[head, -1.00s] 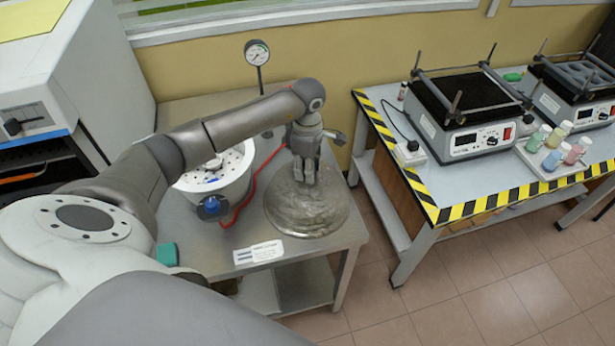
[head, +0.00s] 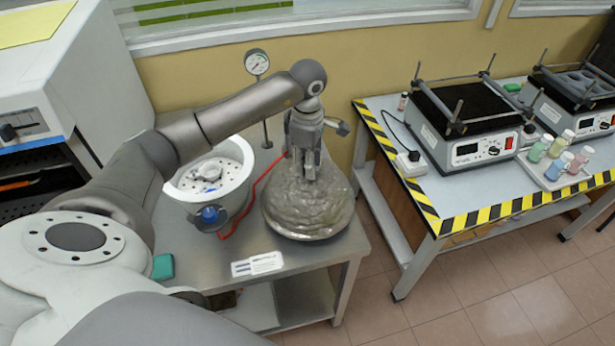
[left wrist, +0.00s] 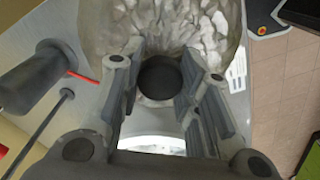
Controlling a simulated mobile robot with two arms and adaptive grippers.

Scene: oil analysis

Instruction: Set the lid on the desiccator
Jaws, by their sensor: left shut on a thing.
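The lid (head: 308,212) is a clear glass dome, right of the desiccator on the grey side table in the head view. My left gripper (head: 307,176) is above the dome, pointing down, with its fingers shut on the lid's knob. In the left wrist view the dark round knob (left wrist: 160,78) sits between the two fingers, with the glass lid (left wrist: 165,28) beyond. The lid looks slightly raised off the tabletop. The desiccator (head: 238,190) is a white open bowl with a perforated plate, small items inside and a blue stopcock (head: 210,215) in front. My right gripper is out of view.
A red hose (head: 250,198) runs between desiccator and lid. A pressure gauge (head: 257,62) stands behind them. A label card (head: 257,264) and green block (head: 163,267) lie near the front edge. A striped-edge table (head: 430,200) with hotplates is at right.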

